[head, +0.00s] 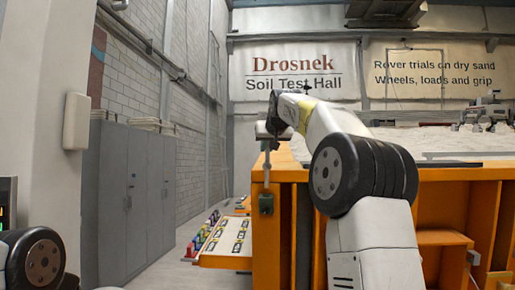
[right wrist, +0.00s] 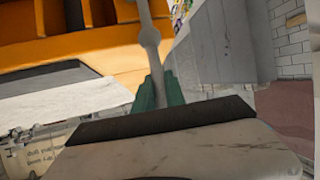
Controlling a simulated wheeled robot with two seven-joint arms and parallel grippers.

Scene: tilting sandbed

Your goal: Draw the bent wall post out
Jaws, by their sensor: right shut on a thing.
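The wall post (head: 266,170) is a thin grey rod in the head view. I cannot tell how far the post sits in the block. My left gripper is out of view.
A low orange shelf (head: 226,262) with panels and small coloured items stands left of the sandbed. Grey lockers (head: 130,200) line the left wall. Pale sand and machinery lie on the bed at right. The floor between lockers and shelf looks clear.

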